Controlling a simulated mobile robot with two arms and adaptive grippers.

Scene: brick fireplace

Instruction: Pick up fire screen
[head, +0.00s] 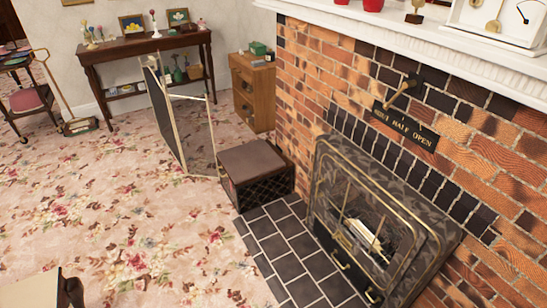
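A folding fire screen (196,135) with thin pale gold frames and dark see-through mesh panels stands upright on the floral carpet, left of the brick fireplace. Its panels are angled to each other, and the back one is seen nearly edge-on. Its lower right side is close to a dark box with a brown top (252,168); I cannot tell whether they touch. A brass-framed guard (322,188) also stands at the fireplace opening, with logs visible behind it. Neither of my grippers shows in the head view.
A dark tiled hearth (287,240) lies before the fireplace. A wooden side table (140,45) and a small wooden cabinet (252,97) stand behind the screen. A trolley (28,100) is at far left. The carpet (110,215) is open in the middle.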

